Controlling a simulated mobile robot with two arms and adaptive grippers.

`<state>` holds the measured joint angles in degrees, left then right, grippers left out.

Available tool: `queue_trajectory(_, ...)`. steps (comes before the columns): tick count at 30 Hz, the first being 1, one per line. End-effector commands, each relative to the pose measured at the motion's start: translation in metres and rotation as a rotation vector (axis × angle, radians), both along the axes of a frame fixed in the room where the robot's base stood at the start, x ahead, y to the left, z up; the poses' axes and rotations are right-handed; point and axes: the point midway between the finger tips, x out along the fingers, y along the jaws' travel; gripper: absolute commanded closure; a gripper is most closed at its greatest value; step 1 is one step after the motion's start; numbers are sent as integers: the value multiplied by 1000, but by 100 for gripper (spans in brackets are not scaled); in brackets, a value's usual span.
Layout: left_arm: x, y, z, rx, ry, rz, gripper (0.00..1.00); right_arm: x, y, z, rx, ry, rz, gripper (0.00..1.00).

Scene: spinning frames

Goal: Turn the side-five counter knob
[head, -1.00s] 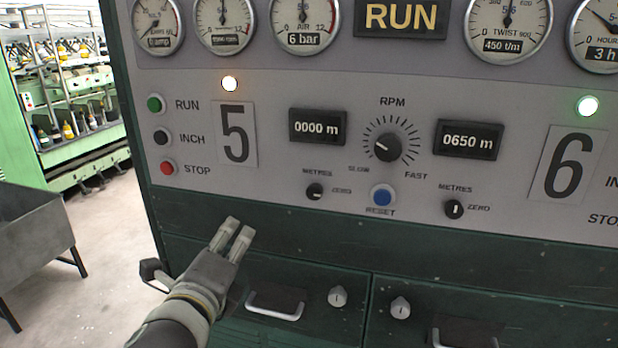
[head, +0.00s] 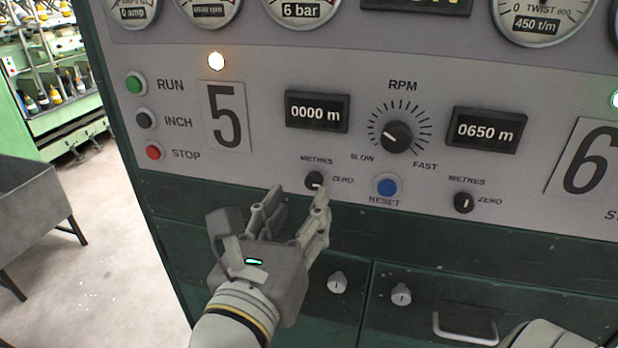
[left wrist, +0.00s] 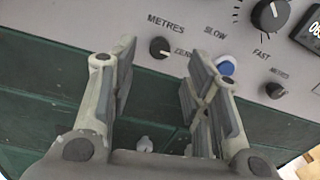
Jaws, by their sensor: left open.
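The side-five counter knob (head: 313,179) is a small black knob between METRES and ZERO, below the 0000 m display (head: 317,111) and right of the big 5. My left gripper (head: 297,193) is open and empty just below it, with its right fingertip close to the knob's lower edge. Whether they touch is unclear. In the left wrist view the knob (left wrist: 160,47) lies ahead, between the two spread fingers and beyond their tips. My right gripper is out of view.
The blue RESET button (head: 387,187) is right of the knob. The RPM dial (head: 397,137) is above that, and the side-six counter knob (head: 463,202) further right. A drawer handle (head: 467,328) and small drawer knobs (head: 337,282) stick out below. A grey metal bin (head: 30,215) stands left.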

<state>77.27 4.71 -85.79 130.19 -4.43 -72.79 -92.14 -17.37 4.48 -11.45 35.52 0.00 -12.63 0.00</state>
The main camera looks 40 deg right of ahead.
Motion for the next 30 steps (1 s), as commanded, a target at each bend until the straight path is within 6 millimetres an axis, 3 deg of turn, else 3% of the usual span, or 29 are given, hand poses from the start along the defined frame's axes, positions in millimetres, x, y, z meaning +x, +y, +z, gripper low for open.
queue_trajectory(12, 30, -39, 1, -1, 2, 0, 56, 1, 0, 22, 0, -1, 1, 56)
queue_trajectory(24, 34, -43, 0, -2, 2, 0, 56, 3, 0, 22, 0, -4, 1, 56)
queue_trajectory(30, 34, -43, 0, -3, 2, 0, 80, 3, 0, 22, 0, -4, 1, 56)
